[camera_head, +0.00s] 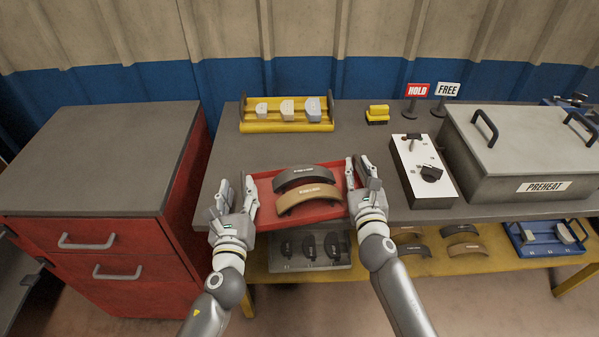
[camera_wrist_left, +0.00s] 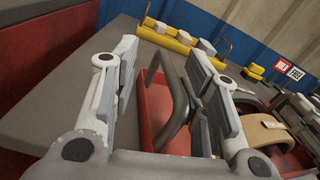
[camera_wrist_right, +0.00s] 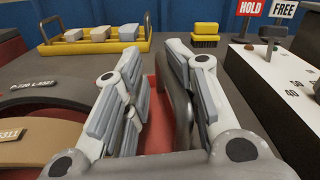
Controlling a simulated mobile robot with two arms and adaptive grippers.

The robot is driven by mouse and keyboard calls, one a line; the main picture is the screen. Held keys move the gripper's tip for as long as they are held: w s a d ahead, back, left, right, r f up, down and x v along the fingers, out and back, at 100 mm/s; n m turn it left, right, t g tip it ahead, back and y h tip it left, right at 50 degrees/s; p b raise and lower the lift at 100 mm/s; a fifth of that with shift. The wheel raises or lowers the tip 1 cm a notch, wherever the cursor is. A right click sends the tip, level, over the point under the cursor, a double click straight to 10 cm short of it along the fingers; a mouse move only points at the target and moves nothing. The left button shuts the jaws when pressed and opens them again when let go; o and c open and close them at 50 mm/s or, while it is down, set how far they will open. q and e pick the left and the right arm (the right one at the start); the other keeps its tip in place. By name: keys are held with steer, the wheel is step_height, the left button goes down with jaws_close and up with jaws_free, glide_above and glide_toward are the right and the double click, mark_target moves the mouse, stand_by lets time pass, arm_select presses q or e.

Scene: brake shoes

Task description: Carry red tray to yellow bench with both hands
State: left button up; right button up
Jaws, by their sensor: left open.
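The red tray (camera_head: 334,212) is at the front edge of the grey-topped bench (camera_head: 222,150), whose lower shelf and legs are yellow (camera_head: 440,267). I cannot tell whether it rests fully on the top. It holds a dark brake shoe (camera_head: 305,175) and a tan one (camera_head: 308,197). My left gripper (camera_head: 236,190) is open at the tray's left end, with the dark left handle (camera_wrist_left: 176,115) between its fingers. My right gripper (camera_head: 361,170) is open at the right end; the right handle (camera_wrist_right: 180,100) is between its fingers, close to the right one.
A red drawer cabinet (camera_head: 90,235) stands left. On the bench are a yellow block rack (camera_head: 285,126), a yellow brush (camera_head: 377,114), HOLD (camera_head: 418,91) and FREE (camera_head: 447,89) signs, a white switch box (camera_head: 410,165) and the PREHEAT box (camera_head: 520,150). The shelf below holds trays and shoes.

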arm_select(q)
steer(key=shift+s, duration=0.35)
arm_select(e)
steer(key=shift+r, duration=0.15)
arm_select(q)
steer(key=shift+a, duration=0.15)
arm_select(e)
steer(key=o, duration=0.7)
steer(key=shift+w, duration=0.1)
steer(key=shift+o, duration=0.7)
steer(key=shift+d, duration=0.15)
steer(key=shift+s, duration=0.2)
